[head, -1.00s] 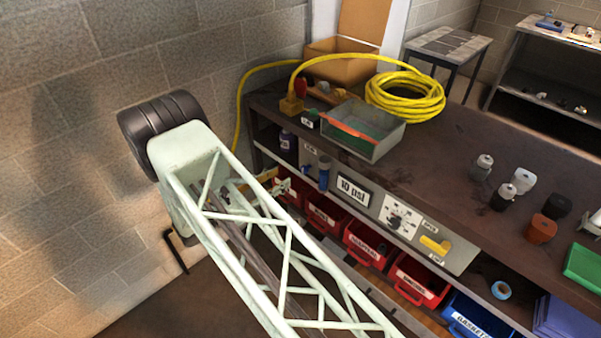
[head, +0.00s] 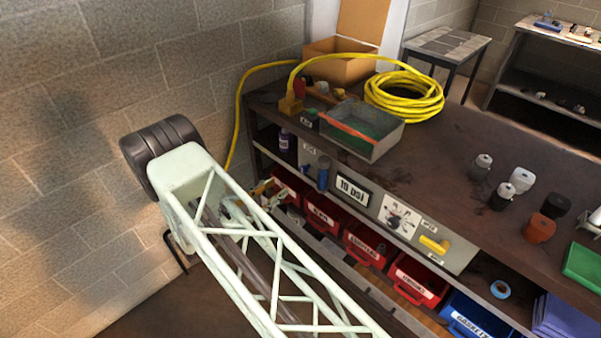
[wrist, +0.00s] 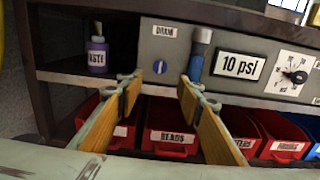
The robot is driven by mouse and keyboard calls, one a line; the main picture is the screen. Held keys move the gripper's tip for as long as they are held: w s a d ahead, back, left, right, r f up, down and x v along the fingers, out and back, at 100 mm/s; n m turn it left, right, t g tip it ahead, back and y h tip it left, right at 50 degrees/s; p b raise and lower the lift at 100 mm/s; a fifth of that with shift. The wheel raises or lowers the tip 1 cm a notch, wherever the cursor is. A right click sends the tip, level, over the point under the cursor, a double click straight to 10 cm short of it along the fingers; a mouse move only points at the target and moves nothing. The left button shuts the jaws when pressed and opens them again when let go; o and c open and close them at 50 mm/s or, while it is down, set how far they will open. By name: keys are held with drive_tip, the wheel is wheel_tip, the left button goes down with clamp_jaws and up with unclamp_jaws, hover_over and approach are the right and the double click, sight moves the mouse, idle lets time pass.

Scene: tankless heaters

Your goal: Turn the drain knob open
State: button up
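The drain knob (wrist: 160,67) is a small blue knob on the grey panel, under a "DRAIN" label (wrist: 164,31) in the wrist view. Its slot or handle looks close to upright. My gripper (wrist: 160,82) is open, its two orange-yellow finger pads either side of the knob in the picture. The knob shows between the fingertips, further ahead; I see no contact. In the head view my gripper (head: 264,190) is small, partly behind my arm, in front of the panel's left end.
A blue-grey cylinder (wrist: 199,55) stands right of the knob, near the right finger's line. A "10 psi" display (wrist: 240,67) and a dial (wrist: 294,75) follow. A purple bottle (wrist: 97,55) sits left. Red bins (wrist: 172,138) line the shelf below.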

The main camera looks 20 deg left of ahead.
sight(302, 171)
drive_tip(key=shift+b+x, duration=0.8)
drive_tip(key=shift+x, duration=5.85)
drive_tip(key=c, duration=0.8)
drive_tip(key=shift+f, duration=0.1)
drive_tip(key=shift+c, duration=0.2)
